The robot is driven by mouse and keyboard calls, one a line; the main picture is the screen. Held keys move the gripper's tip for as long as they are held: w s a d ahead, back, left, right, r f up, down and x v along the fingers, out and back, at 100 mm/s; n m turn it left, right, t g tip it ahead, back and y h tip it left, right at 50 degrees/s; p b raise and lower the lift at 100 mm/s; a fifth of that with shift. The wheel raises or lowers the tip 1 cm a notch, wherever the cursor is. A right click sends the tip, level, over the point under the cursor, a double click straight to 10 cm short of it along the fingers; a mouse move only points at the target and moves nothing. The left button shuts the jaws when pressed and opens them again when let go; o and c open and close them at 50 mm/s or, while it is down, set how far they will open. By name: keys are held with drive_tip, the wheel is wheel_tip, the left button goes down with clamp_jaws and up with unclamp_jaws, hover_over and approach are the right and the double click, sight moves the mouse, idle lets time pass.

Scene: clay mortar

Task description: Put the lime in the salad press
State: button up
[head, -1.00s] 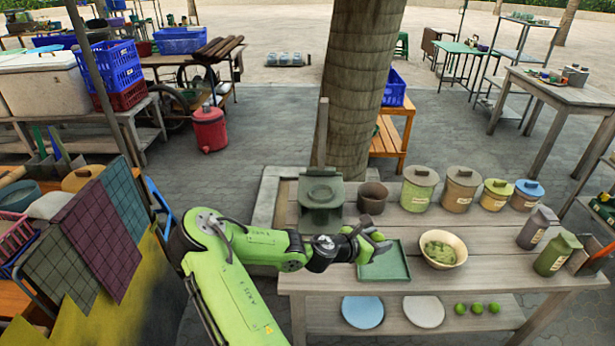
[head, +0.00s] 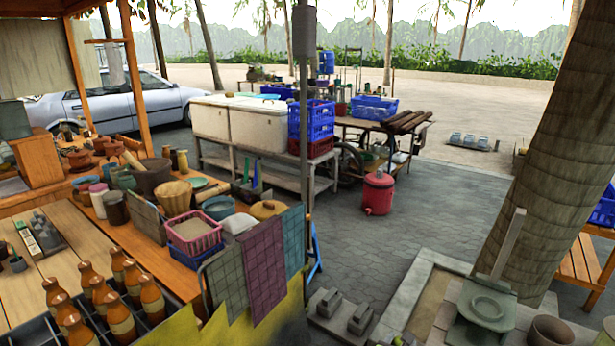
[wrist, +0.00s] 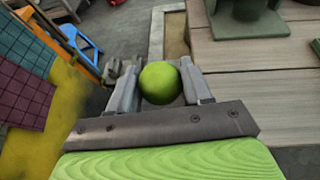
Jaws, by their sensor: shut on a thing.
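The lime (wrist: 160,83) is a round, bright green fruit. My gripper (wrist: 158,82) is shut on it, with a grey finger on each side, in the wrist view. The salad press (head: 486,308) is a dull green device with a long upright handle, at the lower right of the head view. Its green base (wrist: 248,24) shows at the top right of the wrist view, apart from the lime, and its upper part is cut off there. My gripper cannot be made out in the head view.
The wooden table (wrist: 262,88) holding the press lies to the right in the wrist view. A tree trunk (head: 553,150) stands behind the press. A left stall has orange bottles (head: 121,315), a pink basket (head: 194,235) and hanging cloths (head: 263,268). Open paving (head: 400,215) lies between.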

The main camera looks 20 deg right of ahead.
drive_tip(key=w+a+n+t+y, duration=0.2)
drive_tip(key=a+n+y, duration=0.1)
drive_tip(key=a, duration=0.6)
drive_tip(key=w+a+r+n+t+y+p, duration=0.1)
drive_tip(key=a+n+y, duration=0.3)
drive_tip(key=a, duration=0.6)
drive_tip(key=w+a+n+t+y+p, duration=0.1)
drive_tip(key=w+a+n+t+y, duration=0.1)
drive_tip(key=a, duration=0.7)
drive_tip(key=shift+w+a+r+n+t+y, duration=0.15)
drive_tip(key=shift+w+a+n+t+y, duration=0.2)
drive_tip(key=shift+w+n+y, duration=0.55)
